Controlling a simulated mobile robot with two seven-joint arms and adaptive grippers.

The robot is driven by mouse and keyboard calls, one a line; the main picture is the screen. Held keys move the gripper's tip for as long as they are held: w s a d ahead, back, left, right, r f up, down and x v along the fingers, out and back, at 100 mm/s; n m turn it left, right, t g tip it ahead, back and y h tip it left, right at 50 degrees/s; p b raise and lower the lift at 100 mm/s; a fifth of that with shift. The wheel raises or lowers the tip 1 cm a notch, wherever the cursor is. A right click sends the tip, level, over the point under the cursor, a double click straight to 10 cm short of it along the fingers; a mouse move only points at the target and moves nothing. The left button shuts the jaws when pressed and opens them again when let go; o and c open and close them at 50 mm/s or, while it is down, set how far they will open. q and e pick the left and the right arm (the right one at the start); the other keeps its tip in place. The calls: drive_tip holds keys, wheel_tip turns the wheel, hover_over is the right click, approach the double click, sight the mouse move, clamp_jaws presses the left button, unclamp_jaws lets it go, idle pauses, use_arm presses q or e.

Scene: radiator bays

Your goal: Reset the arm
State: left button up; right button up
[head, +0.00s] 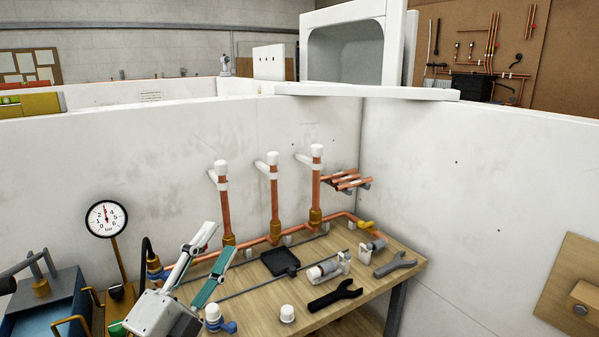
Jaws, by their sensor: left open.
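My left gripper (205,252) comes in at the lower left of the head view, over the left end of the wooden workbench (265,303). Its two fingers, with green pads, stand apart and nothing shows between them. It is in front of the copper pipework and hides a part of the bench's left side. My right gripper is not in the head view.
Three upright copper pipes (274,205) with white caps stand at the back of the bench. A pressure gauge (106,218) stands left. White walls (470,190) enclose the bench.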

use_arm(q)
drive_tip(key=s+a+f+n+g+y, duration=0.2)
drive_tip(key=a+f+n+g+y, duration=0.1)
drive_tip(key=a+f+n+y, duration=0.5)
drive_tip(key=s+a+f+n+g+y, duration=0.2)
drive_tip(key=a+f+n+y, duration=0.15)
drive_tip(key=a+f, duration=0.5)
drive_tip(key=s+a+f+n+g+y, duration=0.1)
drive_tip(key=s+a+f+g, duration=0.25)
drive_tip(key=s+f, duration=0.5)
drive_tip(key=s+a+f+n+g+y, duration=0.1)
drive_tip(key=s+a+f+g, duration=0.1)
drive_tip(key=s+f+g, duration=0.45)
drive_tip(key=d+f+n+t+h, duration=0.3)
drive_tip(key=d+f+h, duration=0.4)
drive_tip(key=d+f, duration=0.9)
drive_tip(key=shift+w+d+f+t, duration=0.2)
drive_tip(key=shift+w+d+t, duration=0.2)
drive_tip(key=shift+t, duration=0.5)
